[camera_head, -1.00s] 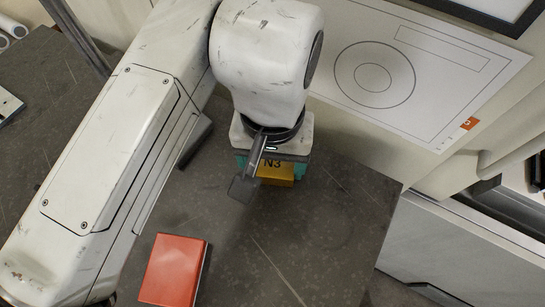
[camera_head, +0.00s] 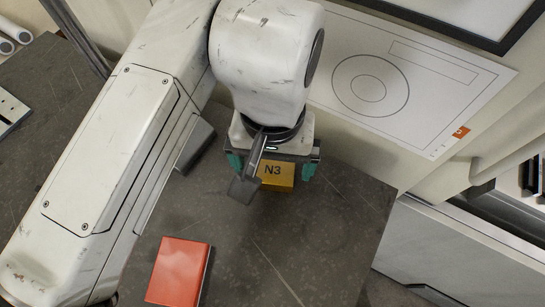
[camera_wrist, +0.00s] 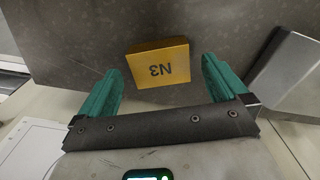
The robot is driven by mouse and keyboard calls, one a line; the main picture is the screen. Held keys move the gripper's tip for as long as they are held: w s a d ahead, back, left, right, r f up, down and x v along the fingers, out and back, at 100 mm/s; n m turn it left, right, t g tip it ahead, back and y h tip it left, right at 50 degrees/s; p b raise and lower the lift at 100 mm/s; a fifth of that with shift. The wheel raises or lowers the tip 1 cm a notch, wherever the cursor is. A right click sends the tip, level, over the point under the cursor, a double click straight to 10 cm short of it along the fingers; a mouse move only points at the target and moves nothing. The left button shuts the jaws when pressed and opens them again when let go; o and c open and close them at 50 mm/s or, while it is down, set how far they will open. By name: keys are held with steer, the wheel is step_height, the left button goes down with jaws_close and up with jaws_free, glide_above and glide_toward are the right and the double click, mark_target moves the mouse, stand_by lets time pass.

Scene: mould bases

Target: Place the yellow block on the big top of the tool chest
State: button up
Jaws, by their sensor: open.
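The yellow block (camera_head: 277,177), marked N3, sits on the dark speckled worktop (camera_head: 330,235) in the head view, just below my gripper (camera_head: 273,171). In the wrist view the yellow block (camera_wrist: 158,66) shows with its marking upside down, between and a little beyond the two teal fingers. My gripper (camera_wrist: 161,70) is open, with a gap on each side of the block, and holds nothing. A grey cabinet (camera_head: 450,245) stands past the worktop's right edge; I cannot tell for sure whether it is the tool chest.
A red block (camera_head: 179,272) lies on the worktop at the front. A dark grey box (camera_head: 195,147) is beside my arm and also shows in the wrist view (camera_wrist: 290,72). A sheet with circles (camera_head: 400,85) is behind. The worktop right of the red block is clear.

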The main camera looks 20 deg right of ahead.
mark_target(273, 172)
step_height(273, 172, up, 10)
steer(key=p, duration=0.8)
steer(key=shift+s+f, duration=0.15)
